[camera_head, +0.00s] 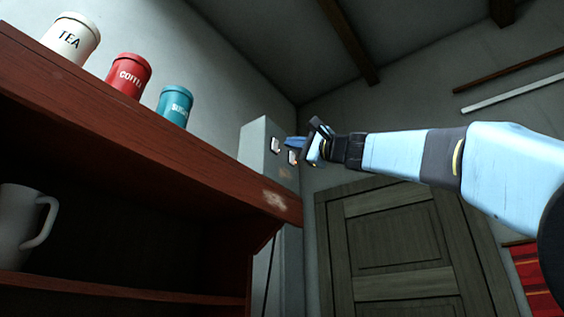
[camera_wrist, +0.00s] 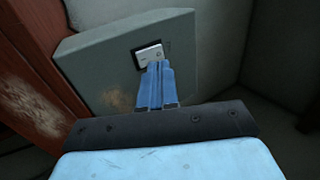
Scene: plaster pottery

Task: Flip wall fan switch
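A grey box (camera_head: 256,146) is fixed at the wall past the end of the shelf. My gripper (camera_head: 289,142) is at the box face, close to the switches. In the wrist view, the blue fingers (camera_wrist: 155,68) are pressed together with nothing between them. Their tips overlap the lower edge of a white switch (camera_wrist: 149,54) in a dark frame on the box (camera_wrist: 95,65). I cannot tell whether they touch it. The second switch is not seen there.
A red-brown wooden shelf (camera_head: 160,150) runs along the left, its worn end close to the box. Tea (camera_head: 70,40), coffee (camera_head: 129,76) and sugar (camera_head: 175,105) tins stand on top. A white mug (camera_head: 20,228) is below. A wooden door (camera_head: 400,245) is behind my arm.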

